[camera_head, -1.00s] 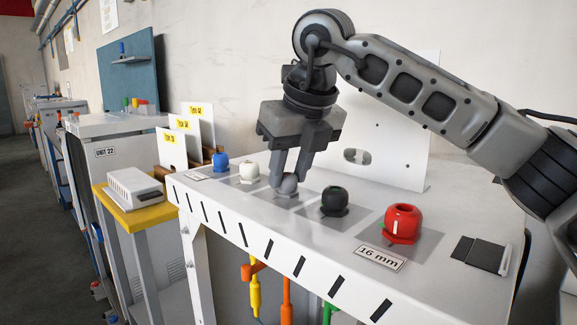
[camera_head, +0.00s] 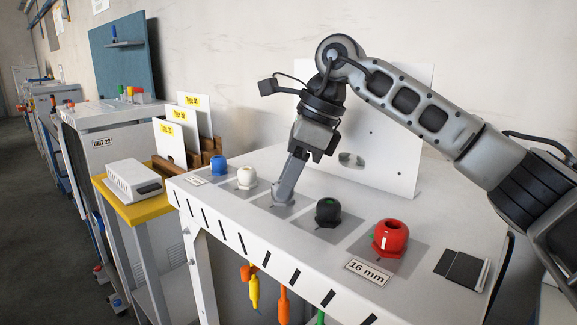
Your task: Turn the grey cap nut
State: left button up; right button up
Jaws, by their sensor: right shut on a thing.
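The grey cap nut (camera_head: 278,198) is in the middle of a row of cap nuts on the white bench top, on a grey square. It is mostly hidden by my fingers. My right gripper (camera_head: 281,190) comes down from above, tilted, and is shut on the grey cap nut. Its fingers overlap in this view, seen edge-on. My left gripper is not in view.
A blue nut (camera_head: 219,166) and a white nut (camera_head: 246,178) stand to the left, a black nut (camera_head: 328,211) and a larger red nut (camera_head: 391,238) to the right. A white upright panel (camera_head: 390,140) stands behind. A yellow-topped stand (camera_head: 150,210) is at left.

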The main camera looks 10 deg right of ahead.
jog(key=n, duration=0.1)
jog(key=n+g, duration=0.1)
jog(key=n, duration=0.3)
jog(key=shift+w+r+g, duration=0.1)
jog(key=shift+w+g, duration=0.15)
jog(key=shift+g, duration=0.15)
dwell(0.3)
jog(key=o, duration=1)
